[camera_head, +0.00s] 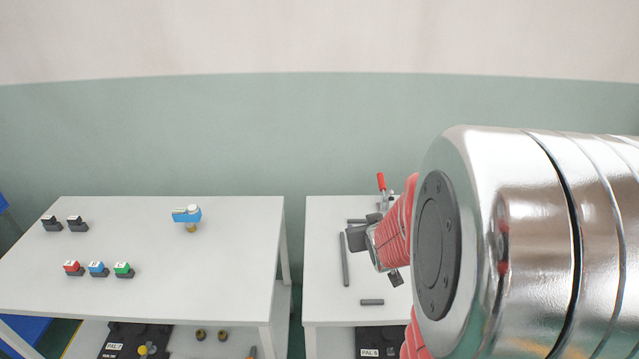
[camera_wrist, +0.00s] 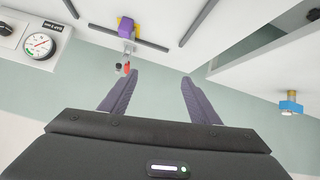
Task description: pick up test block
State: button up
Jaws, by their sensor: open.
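No block is plainly marked as the test block, and I cannot tell which one it is. A purple block (camera_wrist: 126,27) on the right table shows at the top of the wrist view, beside a red-tipped clamp (camera_wrist: 127,67). Red (camera_head: 72,267), blue (camera_head: 97,268) and green (camera_head: 123,269) topped small blocks stand in a row on the left table. My gripper (camera_wrist: 160,76) is open, with nothing between its two dark fingers, and points towards the right table in the wrist view. In the head view my arm hides much of it.
The left table (camera_head: 150,295) also holds two dark pieces (camera_head: 64,224) and a blue fitting on a brass base (camera_head: 188,217). Dark bars (camera_head: 345,260) lie on the right table (camera_head: 325,290). A round gauge (camera_wrist: 39,45) shows in the wrist view. A gap separates the tables.

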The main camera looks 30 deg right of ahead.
jog(key=s+d+f, duration=0.1)
jog(key=d+f, duration=0.1)
jog(key=d, duration=0.1)
jog(key=s+d+f+m+t+h, duration=0.1)
jog(key=d+f, duration=0.2)
jog(key=s+d+f+t, duration=0.1)
jog(key=s+d+f, duration=0.1)
jog(key=d+f, duration=0.1)
jog(key=shift+d+m, duration=0.4)
jog(key=shift+s+d+f, duration=0.15)
jog(key=shift+s+d, duration=0.05)
jog(key=shift+d, duration=0.05)
jog(key=shift+r+x, duration=0.1)
jog(key=shift+x, duration=2.05)
jog(key=shift+r+x, duration=0.15)
jog(key=shift+x, duration=2)
jog(key=shift+d, duration=0.1)
jog(key=shift+w, duration=0.15)
jog(key=shift+x, duration=2.55)
jog(key=shift+w, duration=0.1)
